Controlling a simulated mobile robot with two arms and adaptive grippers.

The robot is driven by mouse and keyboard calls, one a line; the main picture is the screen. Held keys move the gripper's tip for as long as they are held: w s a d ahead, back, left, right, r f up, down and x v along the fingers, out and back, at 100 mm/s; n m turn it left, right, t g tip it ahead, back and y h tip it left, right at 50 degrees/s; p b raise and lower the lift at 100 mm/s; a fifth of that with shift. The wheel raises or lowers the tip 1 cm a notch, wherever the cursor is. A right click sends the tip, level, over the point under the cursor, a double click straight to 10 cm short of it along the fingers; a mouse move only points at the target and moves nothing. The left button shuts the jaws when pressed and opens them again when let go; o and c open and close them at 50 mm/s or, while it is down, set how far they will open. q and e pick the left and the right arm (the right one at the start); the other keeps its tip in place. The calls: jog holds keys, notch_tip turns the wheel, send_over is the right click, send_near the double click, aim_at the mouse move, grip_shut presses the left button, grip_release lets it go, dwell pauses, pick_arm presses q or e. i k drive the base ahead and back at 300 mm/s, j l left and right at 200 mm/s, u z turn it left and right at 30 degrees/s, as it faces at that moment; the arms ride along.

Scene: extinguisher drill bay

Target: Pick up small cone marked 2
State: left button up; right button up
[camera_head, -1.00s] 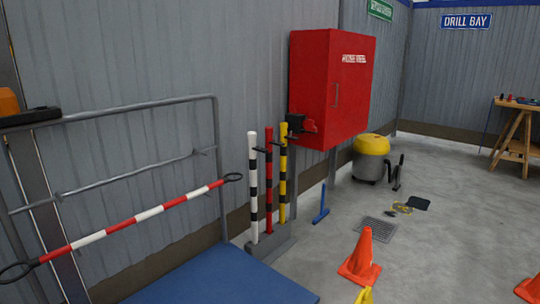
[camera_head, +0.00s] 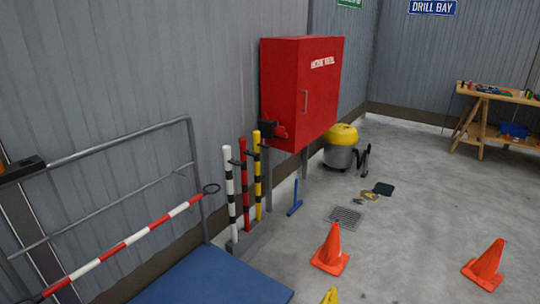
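Two orange cones stand on the grey floor in the head view. One cone (camera_head: 331,251) is at the lower middle, and the other cone (camera_head: 486,266) is at the lower right. I cannot read any number on either cone. The top of a yellow object (camera_head: 331,296) shows at the bottom edge, and most of it is cut off. Neither of my grippers is in view.
A blue platform (camera_head: 215,278) with a grey rail and a red-white bar (camera_head: 130,240) is at lower left. Striped posts (camera_head: 245,185), a red cabinet (camera_head: 300,90) and a yellow-grey vacuum (camera_head: 340,146) line the wall. A wooden workbench (camera_head: 500,95) stands at right. Floor between is mostly clear.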

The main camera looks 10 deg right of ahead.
aim_at(329, 258)
jog(key=l+u, duration=0.15)
jog(key=u, duration=0.5)
jog(key=l+u, duration=0.4)
jog(key=l, duration=0.65)
jog(key=l+u, duration=0.35)
jog(key=l, duration=0.7)
